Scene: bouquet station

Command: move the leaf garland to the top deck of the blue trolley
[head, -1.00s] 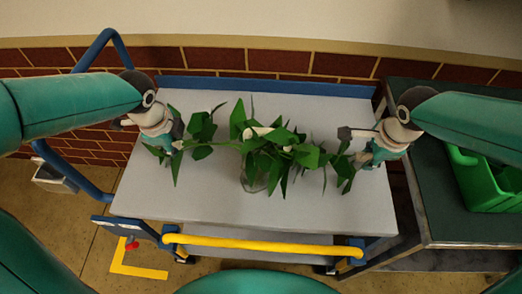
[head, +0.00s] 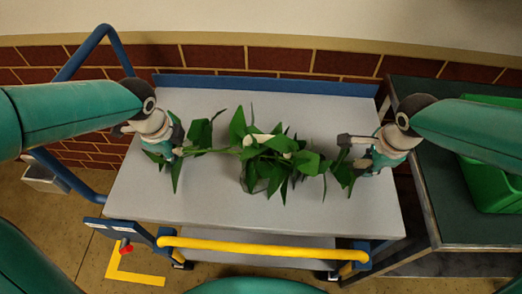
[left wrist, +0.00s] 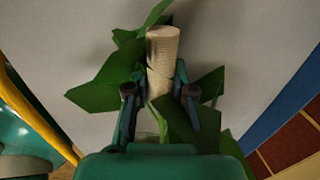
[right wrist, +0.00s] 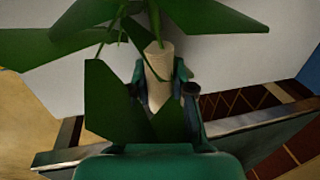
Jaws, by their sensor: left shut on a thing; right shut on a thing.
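My left gripper (head: 178,152) is shut on the garland's left end, a pale ribbed stub (left wrist: 162,58) between the fingers in the left wrist view. My right gripper (head: 350,160) is shut on the right end, a similar stub (right wrist: 158,62) in the right wrist view. Leaves partly hide both grippers' fingers.
A yellow bar (head: 262,250) runs along the trolley's front edge, and a blue handle (head: 70,70) rises at its left. A dark green table (head: 440,130) with a green crate (head: 490,180) stands close on the right. A brick wall is behind.

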